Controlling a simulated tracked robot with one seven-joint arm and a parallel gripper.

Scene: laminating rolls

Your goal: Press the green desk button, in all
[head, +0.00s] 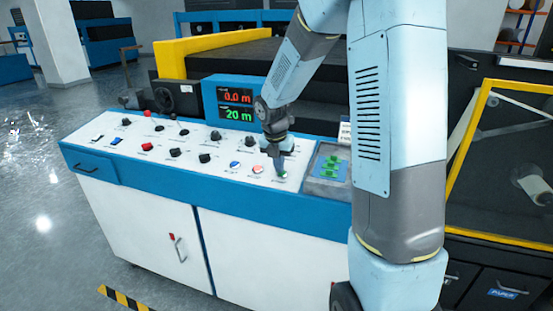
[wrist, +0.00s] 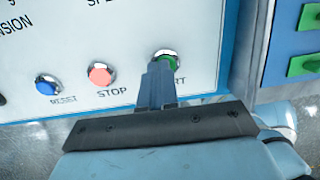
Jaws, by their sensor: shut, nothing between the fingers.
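The green desk button (wrist: 171,60) sits in a silver ring on the white desk panel, above a label ending in "RT". In the wrist view my gripper (wrist: 160,66) is shut and empty, with its fingertips at the button and covering its lower left part. I cannot tell whether the fingertips touch it. In the head view my gripper (head: 280,172) points down at the right end of the desk panel, and the green button (head: 282,175) shows only as a small patch by the tips.
Left of the green button are the red STOP button (wrist: 101,74) and the blue RESET button (wrist: 46,85). A recessed tray with green blocks (head: 331,167) lies to the right. Black knobs (head: 204,158) stand on the panel, and a display (head: 236,103) rises behind it.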

